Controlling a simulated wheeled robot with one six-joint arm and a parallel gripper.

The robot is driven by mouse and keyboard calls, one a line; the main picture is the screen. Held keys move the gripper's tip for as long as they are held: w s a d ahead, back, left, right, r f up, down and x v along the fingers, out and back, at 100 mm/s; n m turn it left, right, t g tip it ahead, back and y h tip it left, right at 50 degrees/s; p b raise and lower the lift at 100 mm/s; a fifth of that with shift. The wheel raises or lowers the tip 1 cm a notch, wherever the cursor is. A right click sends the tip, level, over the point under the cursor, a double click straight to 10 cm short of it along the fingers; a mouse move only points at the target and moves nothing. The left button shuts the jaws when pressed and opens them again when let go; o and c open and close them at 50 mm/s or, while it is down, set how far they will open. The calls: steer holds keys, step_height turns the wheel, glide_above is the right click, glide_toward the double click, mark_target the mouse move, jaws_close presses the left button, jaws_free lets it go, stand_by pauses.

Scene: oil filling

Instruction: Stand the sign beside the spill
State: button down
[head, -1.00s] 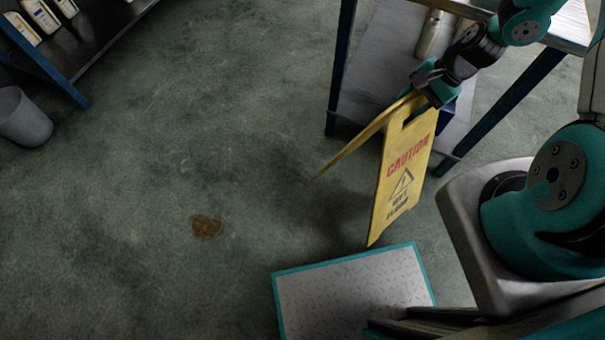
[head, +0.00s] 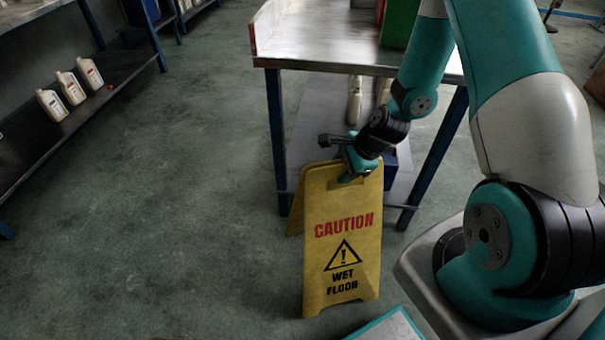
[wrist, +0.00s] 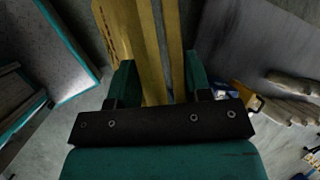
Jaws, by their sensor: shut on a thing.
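The yellow caution sign (head: 341,238) is an A-frame with red and black print, "CAUTION" and "WET FLOOR". In the head view it is upright with its legs a little spread, and its printed face is turned towards me. My gripper (head: 352,168) is shut on the sign's top edge. In the wrist view the yellow panels (wrist: 150,50) run between the two green fingers (wrist: 158,82). I cannot tell whether the sign's feet touch the floor.
A metal workbench (head: 335,60) with dark blue legs stands right behind the sign. A shelf (head: 65,125) with several white bottles (head: 72,88) is at the left. A teal-edged plate (head: 392,328) shows at the bottom. The floor left of the sign is clear.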

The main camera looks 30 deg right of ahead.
steer(key=shift+w+a+f+b, duration=0.15)
steer(key=shift+w+a+f, duration=0.45)
steer(key=shift+w+a, duration=0.55)
steer(key=shift+w+a+f+b, duration=0.15)
steer(key=shift+w+a+f, duration=0.4)
steer(key=shift+w+a, duration=0.6)
steer(key=shift+w+a+f+b, duration=0.15)
steer(key=shift+w+a+f, duration=0.45)
steer(key=shift+w+a, duration=0.55)
steer(key=c, duration=0.5)
jaws_free()
steer(key=shift+f, duration=0.1)
steer(key=shift+c, duration=0.2)
